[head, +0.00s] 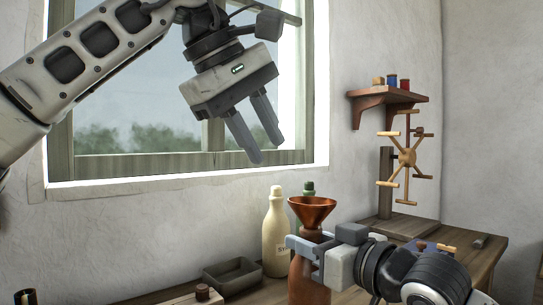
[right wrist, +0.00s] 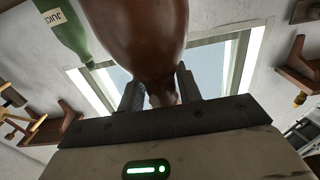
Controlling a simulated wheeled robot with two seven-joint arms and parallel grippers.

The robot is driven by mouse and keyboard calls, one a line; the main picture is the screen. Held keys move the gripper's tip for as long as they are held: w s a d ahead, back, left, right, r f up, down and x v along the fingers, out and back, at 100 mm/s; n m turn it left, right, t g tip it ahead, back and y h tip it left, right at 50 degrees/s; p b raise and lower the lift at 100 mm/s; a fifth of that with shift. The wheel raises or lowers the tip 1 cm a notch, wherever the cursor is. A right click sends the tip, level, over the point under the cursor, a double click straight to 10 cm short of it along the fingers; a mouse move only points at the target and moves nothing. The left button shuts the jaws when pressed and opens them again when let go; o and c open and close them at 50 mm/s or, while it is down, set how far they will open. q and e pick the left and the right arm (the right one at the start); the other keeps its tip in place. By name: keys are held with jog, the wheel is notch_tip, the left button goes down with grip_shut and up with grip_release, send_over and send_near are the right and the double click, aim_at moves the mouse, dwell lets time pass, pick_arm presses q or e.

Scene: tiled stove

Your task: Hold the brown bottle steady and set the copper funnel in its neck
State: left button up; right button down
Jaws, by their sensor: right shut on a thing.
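The brown bottle (head: 308,282) stands upright at the front of the wooden bench. My right gripper (head: 306,246) is shut around its neck, and the fingers hide part of it. In the upside-down right wrist view, the bottle's body (right wrist: 140,28) narrows to the neck between the fingers (right wrist: 160,92). The copper funnel (head: 312,208) sits upright over the bottle's mouth, wide rim up. Its spout is out of sight, apparently inside the neck. My left gripper (head: 257,142) is open and empty, high in front of the window and clear of the funnel.
A cream bottle (head: 276,242) stands just left of the brown one. A green bottle (head: 308,189) is behind the funnel. A dark tray (head: 233,277) lies further left. A wooden winder (head: 406,157) stands at the right, below a shelf (head: 388,95) with spools.

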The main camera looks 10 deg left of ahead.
jog(key=shift+f, duration=0.25)
jog(key=c, duration=0.9)
grip_release()
jog(key=shift+r, duration=0.1)
